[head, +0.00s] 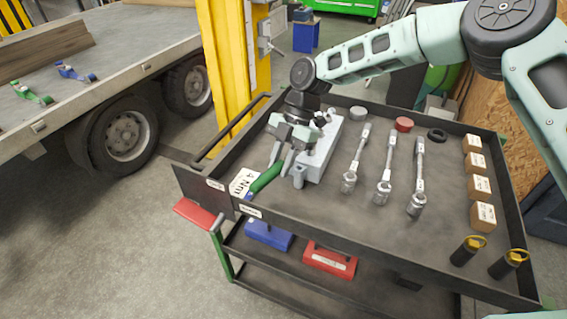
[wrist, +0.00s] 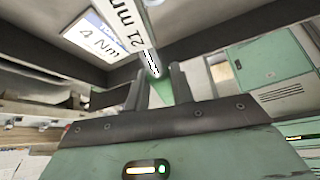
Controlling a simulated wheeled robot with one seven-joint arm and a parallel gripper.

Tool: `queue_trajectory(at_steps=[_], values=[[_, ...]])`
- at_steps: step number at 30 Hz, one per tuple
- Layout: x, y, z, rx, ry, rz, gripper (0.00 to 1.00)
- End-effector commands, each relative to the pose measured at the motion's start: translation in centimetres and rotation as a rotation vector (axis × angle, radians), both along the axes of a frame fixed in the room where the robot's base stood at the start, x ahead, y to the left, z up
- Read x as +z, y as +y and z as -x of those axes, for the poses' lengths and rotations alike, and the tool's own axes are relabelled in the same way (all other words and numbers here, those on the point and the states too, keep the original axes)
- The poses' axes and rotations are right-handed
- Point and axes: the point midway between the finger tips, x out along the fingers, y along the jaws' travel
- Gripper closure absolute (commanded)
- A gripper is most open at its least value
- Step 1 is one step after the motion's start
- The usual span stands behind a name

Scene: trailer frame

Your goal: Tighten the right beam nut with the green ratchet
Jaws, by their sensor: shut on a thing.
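The green ratchet (head: 266,178) is at the left end of the cart's top tray, its green handle slanting down toward the front left corner. My gripper (head: 283,158) is shut on it, above the tray's left side. In the wrist view the ratchet's shaft (wrist: 135,35), labelled 21 mm, rises from between my fingertips (wrist: 160,85). Whether the ratchet touches the tray is unclear. A 4 Nm label (head: 243,182) lies beside the handle and also shows in the wrist view (wrist: 92,38). I cannot make out the right beam nut in either view.
A grey holder block (head: 321,150) stands right of my gripper. Three silver wrenches (head: 385,170) lie further right on the tray (head: 330,205), with several small boxes (head: 480,187) near its right wall. A yellow post (head: 232,70) stands behind. A flatbed trailer (head: 100,50) is at left.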

Motion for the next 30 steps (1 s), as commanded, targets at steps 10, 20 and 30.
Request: queue_trajectory(at_steps=[10,20,30], values=[[0.12,-1.27,0.67,0.116,-0.005,-0.002,1.00],[0.30,-1.24,0.76,0.117,-0.004,0.000,1.00],[0.81,-1.15,0.90,0.119,-0.006,0.007,1.00]])
